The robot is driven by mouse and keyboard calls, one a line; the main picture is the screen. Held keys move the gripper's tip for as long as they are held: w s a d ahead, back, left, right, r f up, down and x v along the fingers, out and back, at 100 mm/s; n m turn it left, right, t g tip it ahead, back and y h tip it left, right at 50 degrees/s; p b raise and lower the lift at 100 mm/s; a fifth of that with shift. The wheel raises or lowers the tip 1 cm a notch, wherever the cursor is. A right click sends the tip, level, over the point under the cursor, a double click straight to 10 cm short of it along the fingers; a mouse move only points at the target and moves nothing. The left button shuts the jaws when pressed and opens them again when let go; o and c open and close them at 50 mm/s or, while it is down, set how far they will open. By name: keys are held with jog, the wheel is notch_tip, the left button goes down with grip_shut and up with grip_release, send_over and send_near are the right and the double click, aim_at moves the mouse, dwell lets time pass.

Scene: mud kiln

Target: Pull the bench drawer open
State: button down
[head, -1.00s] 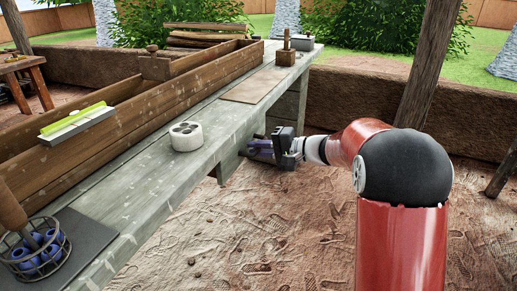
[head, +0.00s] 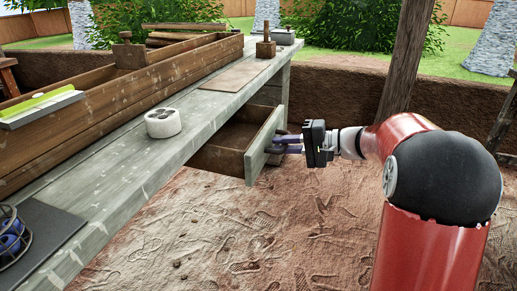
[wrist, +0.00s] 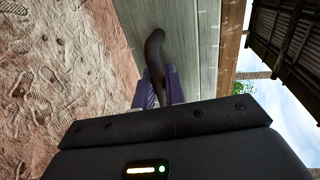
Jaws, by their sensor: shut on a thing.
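The bench drawer (head: 228,148) stands out from under the grey wooden bench (head: 150,165), with its empty-looking brown inside in view. Its grey front panel faces my gripper (head: 283,144), which is shut on the dark curved drawer handle. In the wrist view the handle (wrist: 154,55) runs between the two purple fingers of my gripper (wrist: 160,88). The grey front panel (wrist: 190,50) lies just beyond them. The far end of the drawer's inside is hidden under the bench top.
On the bench are a long wooden trough (head: 100,85), a white round pot with holes (head: 162,122), a flat board (head: 235,75) and a wire basket (head: 12,235). A wooden post (head: 407,60) rises behind my arm. The dirt floor before the bench is clear.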

jog(key=f+b+v, duration=0.1)
jog(key=v, duration=0.5)
jog(key=shift+d+f, duration=0.2)
jog(key=shift+d, duration=0.15)
jog(key=shift+s, duration=0.15)
jog(key=c, duration=1.5)
grip_release()
jog(key=shift+c, duration=0.2)
jog(key=v, duration=0.7)
jog(key=shift+d, duration=0.35)
jog(key=shift+r, duration=0.1)
